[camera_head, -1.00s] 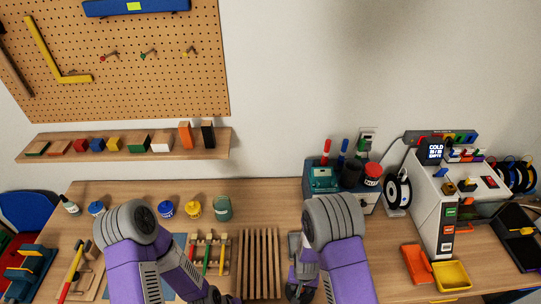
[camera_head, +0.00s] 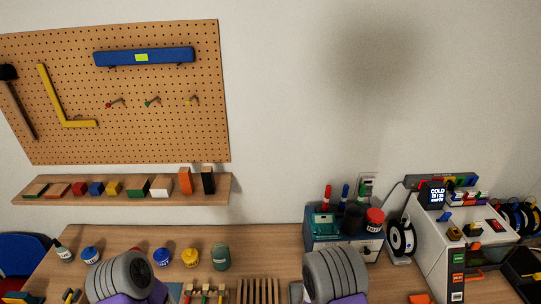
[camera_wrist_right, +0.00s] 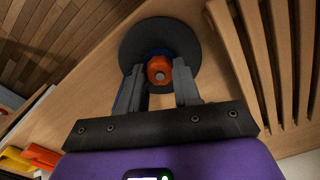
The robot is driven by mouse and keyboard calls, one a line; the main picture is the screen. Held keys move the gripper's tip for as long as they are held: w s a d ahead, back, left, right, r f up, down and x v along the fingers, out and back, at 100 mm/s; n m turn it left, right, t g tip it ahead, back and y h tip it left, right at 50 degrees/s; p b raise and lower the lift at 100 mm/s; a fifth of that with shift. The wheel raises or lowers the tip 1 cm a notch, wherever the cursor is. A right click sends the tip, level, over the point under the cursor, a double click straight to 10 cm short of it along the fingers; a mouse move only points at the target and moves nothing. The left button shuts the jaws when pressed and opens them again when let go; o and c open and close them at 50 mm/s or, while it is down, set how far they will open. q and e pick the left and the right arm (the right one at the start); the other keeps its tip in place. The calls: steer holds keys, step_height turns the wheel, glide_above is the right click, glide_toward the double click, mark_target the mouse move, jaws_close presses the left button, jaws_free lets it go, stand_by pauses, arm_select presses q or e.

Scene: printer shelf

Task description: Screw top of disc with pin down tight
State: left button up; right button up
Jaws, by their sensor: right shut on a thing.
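In the right wrist view, a dark round disc (camera_wrist_right: 136,42) lies on the wooden surface. An orange faceted top (camera_wrist_right: 155,64) with a grey pin (camera_wrist_right: 160,76) at its middle sits over the disc's centre, with a blue part behind it. My right gripper (camera_wrist_right: 159,83) has one finger on each side of the orange top and is shut on it. Whether the top is fully seated cannot be told. The disc and both grippers are out of the head view, where only my arm links show at the bottom edge.
A wooden slatted rack (camera_wrist_right: 256,45) stands close to the disc's right in the wrist view.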

steer(key=m, duration=0.5)
steer(key=shift+m+p, duration=0.45)
steer(key=shift+m, duration=0.75)
steer(key=m, duration=0.4)
steer(key=shift+m+p, duration=0.4)
steer(key=o, duration=0.5)
